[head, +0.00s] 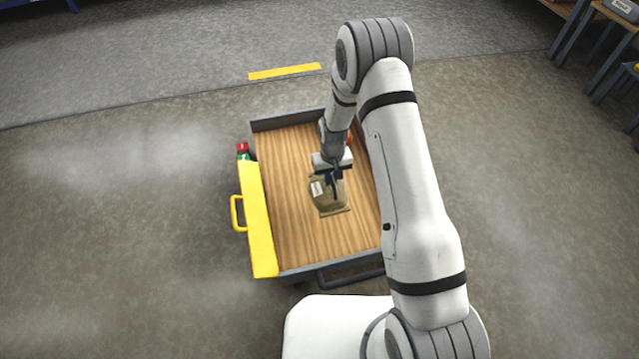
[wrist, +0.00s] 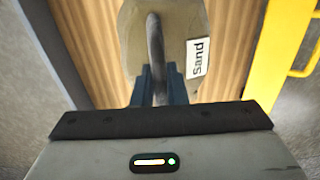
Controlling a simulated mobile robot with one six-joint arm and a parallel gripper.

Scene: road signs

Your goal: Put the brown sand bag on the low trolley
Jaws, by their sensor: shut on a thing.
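The brown sand bag (head: 328,199) is at my gripper (head: 335,184), over the middle of the low trolley's wooden deck (head: 285,190). In the wrist view the bag (wrist: 133,50) carries a white label reading "Sand". My gripper (wrist: 155,85) is shut on a dark strap or handle on top of the bag. The trolley has low grey walls and a yellow panel with a handle on its left side. I cannot tell whether the bag's underside touches the deck.
Small red and green items (head: 243,151) show at the trolley's upper left corner. A reddish-orange thing (head: 349,139) is partly hidden behind my arm. A yellow strip (head: 285,72) lies on the floor beyond. Tables stand at the upper right. The deck's left and front parts are clear.

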